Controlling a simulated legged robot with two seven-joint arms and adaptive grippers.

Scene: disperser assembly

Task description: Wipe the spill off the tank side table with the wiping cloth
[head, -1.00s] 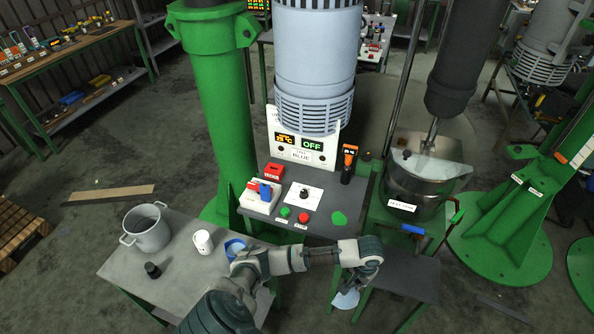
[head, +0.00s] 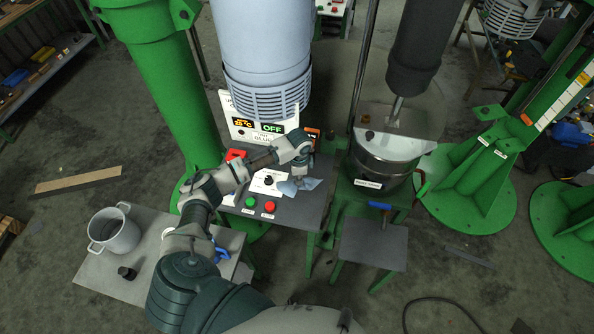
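My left gripper (head: 300,178) is over the dark control table (head: 292,220) beside the tank. It appears shut on a pale blue-grey wiping cloth (head: 312,184), which is at the tabletop right of the control box. The gripper hides part of the cloth. No green spill shows on the visible tabletop; whether any lies under the cloth I cannot tell. My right gripper is not in view.
Green (head: 251,201) and red (head: 269,206) buttons sit on the table's front left. A metal tank (head: 385,165) stands to the right, behind a small grey side table (head: 372,245). A pot (head: 114,232) stands on the left table.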

